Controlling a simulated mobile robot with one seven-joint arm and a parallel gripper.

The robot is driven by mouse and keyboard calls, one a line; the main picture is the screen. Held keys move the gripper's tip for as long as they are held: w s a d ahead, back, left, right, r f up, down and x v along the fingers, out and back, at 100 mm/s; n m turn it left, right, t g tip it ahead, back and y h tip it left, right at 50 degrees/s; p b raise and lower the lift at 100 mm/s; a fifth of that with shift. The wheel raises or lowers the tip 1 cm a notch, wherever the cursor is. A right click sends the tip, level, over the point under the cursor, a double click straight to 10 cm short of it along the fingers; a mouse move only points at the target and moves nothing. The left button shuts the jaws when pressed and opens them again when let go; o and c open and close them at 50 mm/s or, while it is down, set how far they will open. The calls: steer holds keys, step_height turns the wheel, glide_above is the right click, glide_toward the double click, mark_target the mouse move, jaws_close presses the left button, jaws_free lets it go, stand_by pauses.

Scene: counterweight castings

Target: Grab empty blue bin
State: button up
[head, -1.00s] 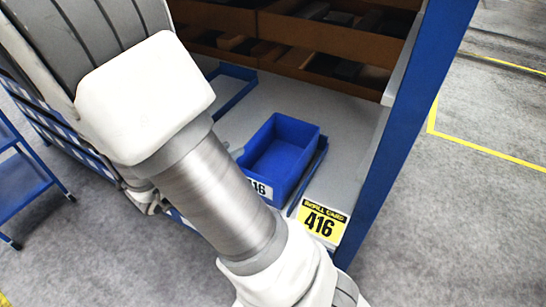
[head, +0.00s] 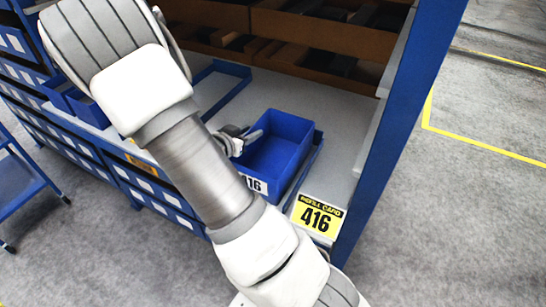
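The empty blue bin (head: 272,150) stands on the grey shelf, inside a low blue tray or frame (head: 303,172) that shows along its right side. Its inside is bare, and a white label reading 416 is on its front. My gripper (head: 247,137) is at the bin's left rim, partly hidden behind my arm. A pale finger reaches to the rim, but I cannot tell whether it touches or whether the fingers are apart.
A yellow refill card (head: 318,217) marked 416 is at the shelf's front edge. A blue upright (head: 400,125) bounds the right side. An empty blue frame (head: 222,92) lies behind left. Brown boxes (head: 325,45) stand at the back. A blue cart (head: 22,185) stands left.

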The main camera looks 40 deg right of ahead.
jaws_close()
stand_by(1.4)
